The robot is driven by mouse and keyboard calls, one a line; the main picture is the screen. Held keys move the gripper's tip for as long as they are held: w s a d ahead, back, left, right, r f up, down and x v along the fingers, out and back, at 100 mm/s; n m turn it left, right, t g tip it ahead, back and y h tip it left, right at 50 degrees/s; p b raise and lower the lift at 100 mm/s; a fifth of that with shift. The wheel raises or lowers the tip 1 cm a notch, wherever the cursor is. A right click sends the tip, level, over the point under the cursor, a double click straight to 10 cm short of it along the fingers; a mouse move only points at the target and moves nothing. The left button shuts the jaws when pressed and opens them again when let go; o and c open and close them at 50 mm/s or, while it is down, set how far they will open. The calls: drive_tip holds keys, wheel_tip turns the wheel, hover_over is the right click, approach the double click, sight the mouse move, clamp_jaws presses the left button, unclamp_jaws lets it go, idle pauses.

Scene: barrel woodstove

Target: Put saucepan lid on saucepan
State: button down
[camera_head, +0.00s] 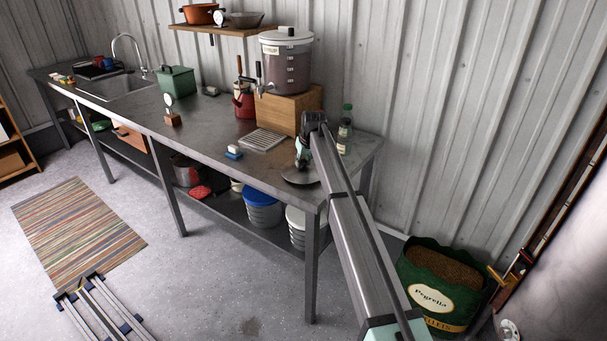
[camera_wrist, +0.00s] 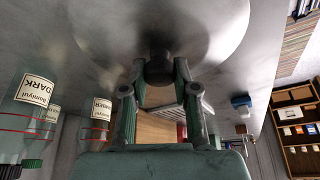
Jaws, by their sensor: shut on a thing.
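My gripper (camera_head: 303,160) is at the right end of the metal workbench (camera_head: 215,120). It is shut on the saucepan lid (camera_head: 299,178), a grey disc low over the bench's front right corner. Whether the lid touches the bench is unclear. In the wrist view my gripper (camera_wrist: 158,82) has its fingers either side of the lid's dark knob (camera_wrist: 158,68), and the pale round lid (camera_wrist: 200,25) fills the top. On the wall shelf are an orange pot (camera_head: 200,14) and a grey pan (camera_head: 243,19); I cannot tell which vessel is the saucepan.
A wooden box (camera_head: 288,112) bearing a drink dispenser (camera_head: 286,62) stands behind my gripper. Green-capped bottles (camera_head: 345,132) stand close to its right. A rack (camera_head: 264,140), a blue-and-white sponge (camera_head: 234,152) and a red container (camera_head: 244,100) are to the left. A metal pot (camera_head: 187,172) is on the lower shelf.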

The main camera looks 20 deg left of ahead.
drive_tip(key=shift+r, duration=0.5)
drive_tip(key=shift+r+p, duration=0.9)
drive_tip(key=shift+r, duration=1.55)
drive_tip(key=shift+d, duration=0.1)
